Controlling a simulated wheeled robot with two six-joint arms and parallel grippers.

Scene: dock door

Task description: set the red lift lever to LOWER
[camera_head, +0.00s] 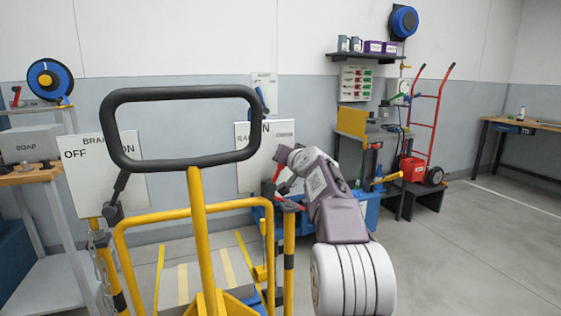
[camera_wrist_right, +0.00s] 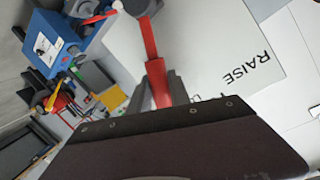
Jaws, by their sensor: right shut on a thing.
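The red lift lever (camera_head: 278,172) is by the white RAISE sign (camera_head: 255,170), right of the yellow cart's handle. My right gripper (camera_head: 285,158) is at the lever and hides part of it. In the wrist view the red lever (camera_wrist_right: 150,42) runs between the fingers of the right gripper (camera_wrist_right: 162,90), which are shut on it. The word RAISE shows on the sign (camera_wrist_right: 225,50) there. The LOWER marking cannot be read, so I cannot tell the lever's exact setting. My left gripper is not in view.
The yellow cart (camera_head: 198,240) with its black loop handle (camera_head: 182,92) stands close in front. A BRAKE sign (camera_head: 100,175) with a black lever (camera_head: 120,187) is at left. A red hand truck (camera_head: 437,115) stands behind at right. The floor at right is clear.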

